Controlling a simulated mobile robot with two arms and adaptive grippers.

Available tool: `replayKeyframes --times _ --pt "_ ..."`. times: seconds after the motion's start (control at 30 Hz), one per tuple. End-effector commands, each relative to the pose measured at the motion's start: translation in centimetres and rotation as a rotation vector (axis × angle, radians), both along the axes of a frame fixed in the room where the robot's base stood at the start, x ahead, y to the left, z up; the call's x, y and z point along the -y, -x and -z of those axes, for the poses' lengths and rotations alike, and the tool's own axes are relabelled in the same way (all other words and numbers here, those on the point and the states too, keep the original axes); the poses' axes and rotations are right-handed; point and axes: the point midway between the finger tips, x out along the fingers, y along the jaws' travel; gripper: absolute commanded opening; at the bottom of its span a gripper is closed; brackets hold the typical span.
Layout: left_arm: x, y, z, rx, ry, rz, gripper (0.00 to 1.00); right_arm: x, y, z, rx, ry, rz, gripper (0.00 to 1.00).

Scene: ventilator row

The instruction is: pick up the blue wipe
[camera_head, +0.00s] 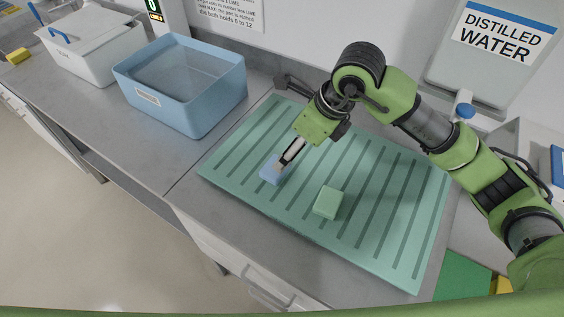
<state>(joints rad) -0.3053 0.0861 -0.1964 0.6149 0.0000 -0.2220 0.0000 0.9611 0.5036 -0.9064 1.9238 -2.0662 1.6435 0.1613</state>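The blue wipe (268,174) is a small light-blue block on the green ribbed mat (390,240), near its left side. My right gripper (282,164) reaches in from the right and points down at the wipe. Its fingertips are at the wipe's upper right edge and cover part of it. The fingers look close together in this view, and I cannot tell whether they grip the wipe or only stand over or beside it. My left gripper is not in view.
A light-green block (328,202) lies on the mat to the right of the wipe. A blue tub (195,113) stands on the counter at the left, with a white lidded box (95,57) beyond it. A distilled water container (480,75) stands at the back right.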

Motion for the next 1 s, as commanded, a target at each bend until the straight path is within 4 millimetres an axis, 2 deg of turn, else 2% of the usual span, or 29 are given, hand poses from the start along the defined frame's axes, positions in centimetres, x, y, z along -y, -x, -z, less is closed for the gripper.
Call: replayKeyframes --times 0.1,0.3,0.43,0.6,0.8,1.0 --pt "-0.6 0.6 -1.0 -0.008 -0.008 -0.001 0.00 -0.8 -0.4 2.2 -0.006 -0.001 0.000 0.71" --pt "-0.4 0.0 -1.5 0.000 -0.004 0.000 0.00 -1.7 -1.1 4.7 -0.003 -0.001 0.001 0.71" --pt "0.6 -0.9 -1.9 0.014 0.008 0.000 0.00 -1.9 -1.2 5.4 -0.001 0.000 0.000 0.71" --pt "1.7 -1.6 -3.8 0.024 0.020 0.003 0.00 -2.4 -1.4 7.2 -0.007 0.000 0.001 0.71" --pt "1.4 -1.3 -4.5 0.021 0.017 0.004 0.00 -3.2 -2.0 9.7 -0.002 0.000 0.000 0.71" --pt "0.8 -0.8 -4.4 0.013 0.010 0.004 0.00 -3.3 -2.1 10.2 0.001 -0.001 0.000 0.71"
